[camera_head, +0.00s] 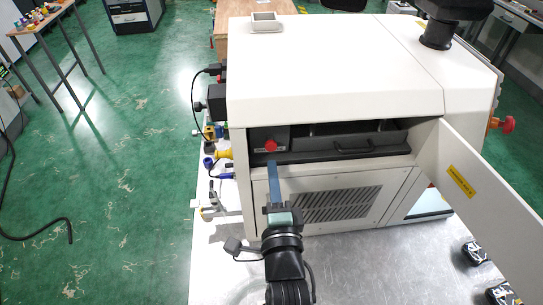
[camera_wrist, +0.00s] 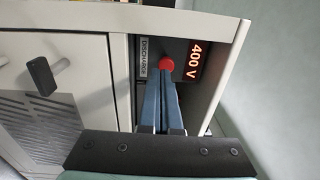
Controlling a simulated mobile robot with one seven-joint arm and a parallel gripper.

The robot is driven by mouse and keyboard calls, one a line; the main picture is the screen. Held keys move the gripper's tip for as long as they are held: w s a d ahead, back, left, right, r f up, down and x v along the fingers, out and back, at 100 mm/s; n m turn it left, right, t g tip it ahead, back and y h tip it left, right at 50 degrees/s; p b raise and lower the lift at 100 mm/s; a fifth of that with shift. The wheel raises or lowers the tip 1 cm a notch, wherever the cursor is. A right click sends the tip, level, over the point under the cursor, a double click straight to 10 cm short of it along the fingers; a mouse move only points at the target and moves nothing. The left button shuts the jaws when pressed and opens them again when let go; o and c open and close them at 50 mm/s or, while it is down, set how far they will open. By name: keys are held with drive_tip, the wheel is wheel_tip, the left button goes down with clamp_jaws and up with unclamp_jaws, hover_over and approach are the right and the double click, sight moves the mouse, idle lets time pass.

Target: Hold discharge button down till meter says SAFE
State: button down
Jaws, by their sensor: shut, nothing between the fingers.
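The red discharge button (camera_head: 270,145) sits at the left of the cabinet's open bay. In the wrist view the button (camera_wrist: 166,63) is beside a "DISCHARGE" label (camera_wrist: 145,60). The meter (camera_wrist: 193,62) reads 400 V in lit orange characters. My gripper (camera_head: 272,166) is shut and empty, with its blue fingers pointing at the button. In the wrist view its fingertips (camera_wrist: 164,76) overlap the button's near edge. I cannot tell whether they touch it or whether it is pressed.
The white cabinet (camera_head: 335,70) stands on a metal table (camera_head: 222,262). Its door (camera_head: 480,190) is swung open to the right. A drawer-like unit with a handle (camera_head: 352,149) fills the bay beside the button. Cables and connectors (camera_head: 222,165) line the cabinet's left side.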

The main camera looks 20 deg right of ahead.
sight(271, 146)
drive_tip(key=x, duration=0.3)
drive_tip(key=shift+s, duration=0.1)
